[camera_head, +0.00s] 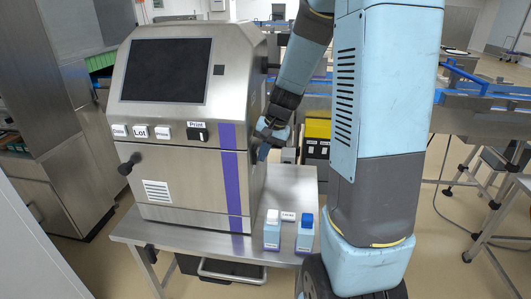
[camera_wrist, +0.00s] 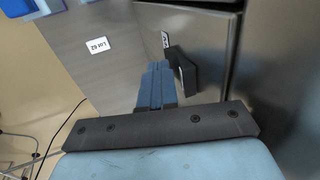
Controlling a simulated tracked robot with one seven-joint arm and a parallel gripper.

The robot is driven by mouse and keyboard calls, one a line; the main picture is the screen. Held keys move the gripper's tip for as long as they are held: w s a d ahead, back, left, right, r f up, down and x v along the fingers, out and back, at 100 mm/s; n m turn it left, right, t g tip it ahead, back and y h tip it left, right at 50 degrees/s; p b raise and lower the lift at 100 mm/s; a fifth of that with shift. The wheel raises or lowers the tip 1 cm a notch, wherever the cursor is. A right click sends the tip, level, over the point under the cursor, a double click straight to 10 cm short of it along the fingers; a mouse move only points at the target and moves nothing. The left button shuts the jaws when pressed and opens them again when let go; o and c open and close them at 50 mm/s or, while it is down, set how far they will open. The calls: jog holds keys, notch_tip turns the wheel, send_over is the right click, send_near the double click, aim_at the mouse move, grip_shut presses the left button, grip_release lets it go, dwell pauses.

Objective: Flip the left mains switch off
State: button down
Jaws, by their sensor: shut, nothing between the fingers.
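The steel machine (camera_head: 195,185) stands on a steel table, with a dark screen and a purple stripe on its front. My gripper (camera_head: 263,153) is at the right flank of the machine. In the wrist view my gripper (camera_wrist: 156,75) has its blue fingers together and empty. A black switch-like part (camera_wrist: 184,74) sticks out of a steel face close beside the fingertips; I cannot tell whether they touch. A small white label (camera_wrist: 165,40) is beside it, too oblique to read. Whether this part is the left mains switch, and its position, I cannot tell.
On the machine's front are labelled buttons, a black Print switch (camera_head: 197,133) and a black knob (camera_head: 129,164). Two blue-and-white bottles (camera_head: 272,231) (camera_head: 305,233) stand on the table's front right. A "Lot 02" label (camera_wrist: 98,47) lies on a steel surface. My arm hides part of the background.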

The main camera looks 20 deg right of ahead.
jog(key=shift+r, duration=0.15)
jog(key=shift+r, duration=0.6)
jog(key=shift+d, duration=0.1)
dwell(0.3)
jog(key=s+d+r, duration=0.4)
jog(key=d+r, duration=0.3)
jog(key=d, duration=0.1)
jog(key=shift+s+r, duration=0.3)
jog(key=shift+r, duration=0.1)
dwell(0.3)
